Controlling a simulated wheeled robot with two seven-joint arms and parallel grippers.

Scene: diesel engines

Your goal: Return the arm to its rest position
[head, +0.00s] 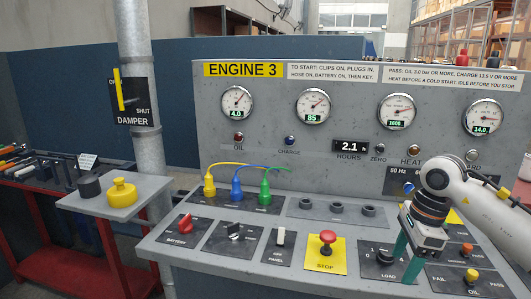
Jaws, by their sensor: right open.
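My right arm (480,198) comes in from the right edge, white with a dark wrist. Its gripper (408,260) points down over the right part of the console's sloped desk, with its teal fingers apart. Nothing shows between the fingers. One finger is close beside the black LOAD knob (384,257); I cannot tell whether they touch. The wrist and gripper hide part of the desk and of the panel's lower right. My left gripper is not in view.
The ENGINE 3 panel (292,112) with several gauges stands behind the desk. A red STOP button (327,237), a red BATTERY switch (185,222) and coloured plugs (236,190) stick up from the desk. A side shelf (148,188) holds a yellow knobbed piece (121,194).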

